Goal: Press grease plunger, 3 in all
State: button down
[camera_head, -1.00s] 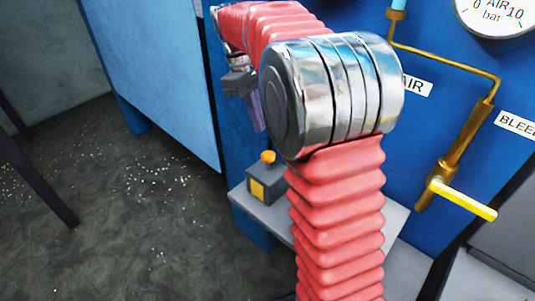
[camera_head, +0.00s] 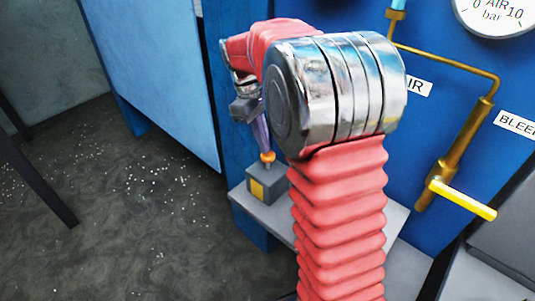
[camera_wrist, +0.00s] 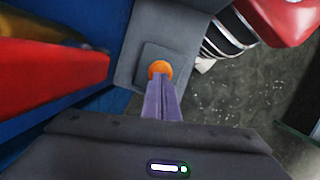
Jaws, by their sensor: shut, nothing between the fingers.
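The grease plunger is an orange knob (camera_head: 268,157) on top of a small grey box (camera_head: 266,186) with a yellow front patch. The box sits on a grey shelf (camera_head: 245,205). My gripper (camera_head: 265,149) is shut and points down, its purple fingers directly above the knob with tips at or very near its top. In the wrist view the shut fingertips (camera_wrist: 160,82) overlap the near edge of the orange knob (camera_wrist: 159,69). I cannot tell whether they touch it or how far it is pressed.
A blue panel right of my arm carries a pressure gauge (camera_head: 495,12), a brass pipe (camera_head: 455,65) and a valve with a yellow handle (camera_head: 465,200). A blue cabinet (camera_head: 165,75) stands to the left. The speckled floor (camera_head: 140,210) is open in front of it.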

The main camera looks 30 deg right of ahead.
jog(key=shift+f, duration=0.15)
jog(key=shift+f, duration=2.05)
jog(key=shift+w+a+r, duration=0.25)
jog(key=shift+w+a, duration=0.15)
jog(key=shift+w, duration=0.25)
jog(key=shift+w+a+r, duration=0.2)
jog(key=shift+w+a, duration=0.2)
jog(key=shift+w, duration=0.2)
jog(key=shift+r, duration=0.1)
jog(key=v, duration=1.3)
jog(key=shift+r, duration=0.3)
jog(key=shift+w, duration=0.1)
